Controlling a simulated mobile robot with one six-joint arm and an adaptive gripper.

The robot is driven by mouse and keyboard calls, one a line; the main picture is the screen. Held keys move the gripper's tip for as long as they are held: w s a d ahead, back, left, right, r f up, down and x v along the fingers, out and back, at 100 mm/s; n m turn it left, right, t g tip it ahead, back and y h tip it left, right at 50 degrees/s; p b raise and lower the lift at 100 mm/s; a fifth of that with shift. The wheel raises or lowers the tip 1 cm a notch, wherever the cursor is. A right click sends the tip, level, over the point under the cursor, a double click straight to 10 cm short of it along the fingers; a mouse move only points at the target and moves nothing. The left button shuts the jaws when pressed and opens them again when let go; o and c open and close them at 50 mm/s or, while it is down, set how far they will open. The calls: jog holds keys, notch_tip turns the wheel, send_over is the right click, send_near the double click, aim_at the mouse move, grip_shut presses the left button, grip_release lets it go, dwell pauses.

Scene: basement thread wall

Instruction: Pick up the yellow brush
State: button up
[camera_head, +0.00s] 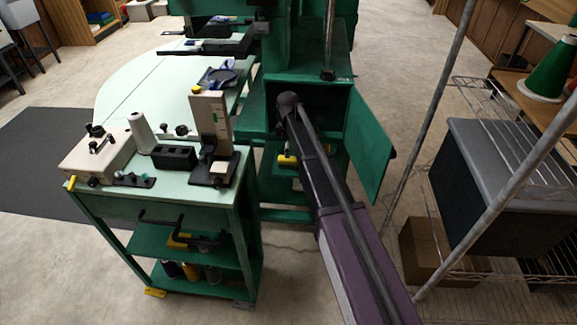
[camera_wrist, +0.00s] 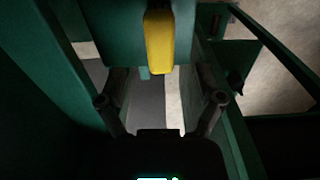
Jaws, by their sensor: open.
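A yellow block-like piece (camera_wrist: 159,42), which looks like part of the yellow brush, shows in the wrist view at top centre, beyond my fingertips. Its lower end is rounded, and I cannot see any bristles. My gripper (camera_wrist: 160,99) is open, with one finger on each side and nothing between them. The yellow piece lines up roughly with the gap. In the head view my arm reaches to the green cabinet (camera_head: 376,140); my gripper is hidden there. A small yellow piece (camera_head: 287,160) shows left of my arm below the opening; I cannot tell whether it is the same one.
Green panels (camera_wrist: 55,70) stand close on the left of my gripper, and a green frame (camera_wrist: 275,50) is on the right. A green workbench (camera_head: 150,205) with tools stands left. A wire rack (camera_head: 468,95) with a dark bin (camera_head: 490,185) stands right.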

aim_at(288, 162)
jog(key=shift+f, duration=0.2)
dwell(0.3)
jog(key=shift+a+f+b, duration=0.1)
jog(key=shift+f+b, duration=2.45)
jog(key=shift+b, duration=0.1)
jog(key=shift+c, duration=0.2)
grip_shut()
